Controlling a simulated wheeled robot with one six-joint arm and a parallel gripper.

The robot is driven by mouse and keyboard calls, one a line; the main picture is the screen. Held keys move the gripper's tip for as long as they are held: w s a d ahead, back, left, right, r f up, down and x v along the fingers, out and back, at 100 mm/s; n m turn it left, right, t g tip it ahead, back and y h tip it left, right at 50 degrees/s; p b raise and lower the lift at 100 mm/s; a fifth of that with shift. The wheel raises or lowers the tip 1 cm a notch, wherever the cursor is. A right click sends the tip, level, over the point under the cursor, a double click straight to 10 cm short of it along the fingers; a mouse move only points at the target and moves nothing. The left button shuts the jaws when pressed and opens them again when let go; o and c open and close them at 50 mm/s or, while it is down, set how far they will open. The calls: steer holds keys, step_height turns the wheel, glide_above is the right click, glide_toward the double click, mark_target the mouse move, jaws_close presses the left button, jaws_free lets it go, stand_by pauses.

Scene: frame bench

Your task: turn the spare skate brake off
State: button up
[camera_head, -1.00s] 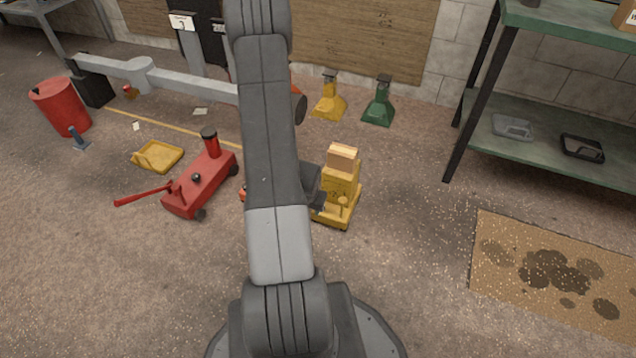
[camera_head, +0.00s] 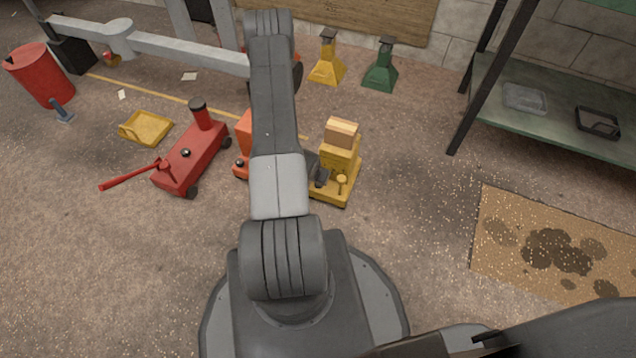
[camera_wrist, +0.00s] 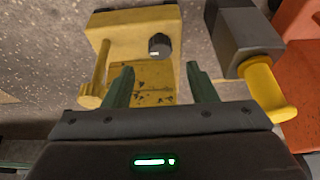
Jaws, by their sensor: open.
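A yellow unit (camera_head: 340,163) with a pale block on top stands on the floor just right of my arm in the head view. I cannot read a label that marks it as the spare skate. In the wrist view its yellow body (camera_wrist: 125,35) carries a black round knob (camera_wrist: 160,45) with a white mark, and a yellow lever with a round end (camera_wrist: 91,96) at the left. My gripper (camera_wrist: 159,67) is open, its two green fingers apart over the worn yellow plate, with nothing held. The knob lies beyond and between the fingertips. My arm hides part of the gripper in the head view.
An orange unit (camera_head: 244,145) stands close left of the yellow one. In the wrist view, a dark grey block (camera_wrist: 235,35) with a yellow cylinder is right of the fingers. A red jack (camera_head: 192,158) is further left. Floor in front of the mat (camera_head: 490,215) is clear.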

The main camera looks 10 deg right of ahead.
steer(key=b+x, duration=0.1)
steer(key=x, duration=0.5)
steer(key=shift+f, duration=0.25)
steer(key=c, duration=1)
